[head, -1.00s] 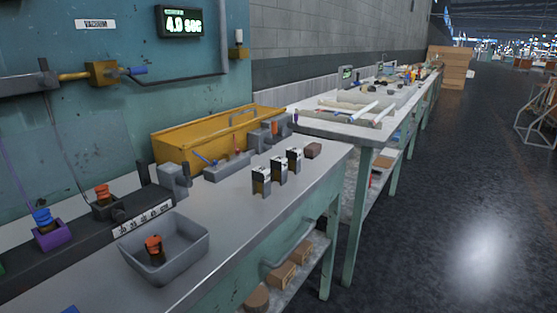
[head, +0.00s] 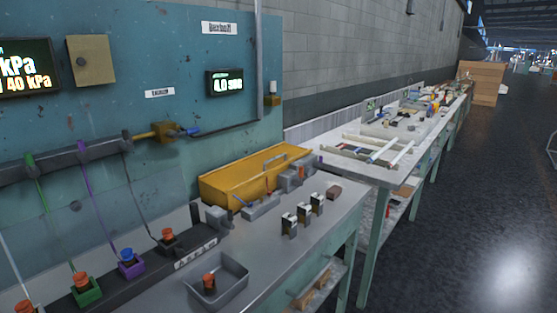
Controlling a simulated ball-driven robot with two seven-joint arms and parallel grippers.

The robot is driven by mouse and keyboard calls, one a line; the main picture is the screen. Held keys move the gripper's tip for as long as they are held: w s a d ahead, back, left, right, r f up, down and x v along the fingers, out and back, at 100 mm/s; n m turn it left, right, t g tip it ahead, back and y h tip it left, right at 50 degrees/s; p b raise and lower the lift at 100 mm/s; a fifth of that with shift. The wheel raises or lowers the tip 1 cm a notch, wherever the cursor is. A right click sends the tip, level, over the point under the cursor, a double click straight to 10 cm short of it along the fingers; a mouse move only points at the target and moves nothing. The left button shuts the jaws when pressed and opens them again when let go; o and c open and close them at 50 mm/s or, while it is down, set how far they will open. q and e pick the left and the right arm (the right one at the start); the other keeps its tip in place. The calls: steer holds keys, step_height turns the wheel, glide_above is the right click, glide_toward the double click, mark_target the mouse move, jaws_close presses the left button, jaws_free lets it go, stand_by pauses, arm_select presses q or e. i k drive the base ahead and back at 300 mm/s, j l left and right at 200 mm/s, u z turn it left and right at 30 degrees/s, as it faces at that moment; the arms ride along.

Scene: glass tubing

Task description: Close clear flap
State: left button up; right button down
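I cannot make out a clear flap for certain. A faint, see-through-looking pane (head: 100,192) shows against the lower blue wall panel, behind the coloured hoses; whether it is the flap, and whether it is open or shut, I cannot tell. Neither of my grippers is in view.
A dark rack (head: 112,272) with coloured holders stands along the panel. A grey tray (head: 240,284) holds an orange-capped piece. A yellow bin (head: 215,184) and several small black-and-white blocks are behind it. Open floor (head: 460,220) lies to the right.

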mark_target(75, 207)
steer(key=u, duration=1.3)
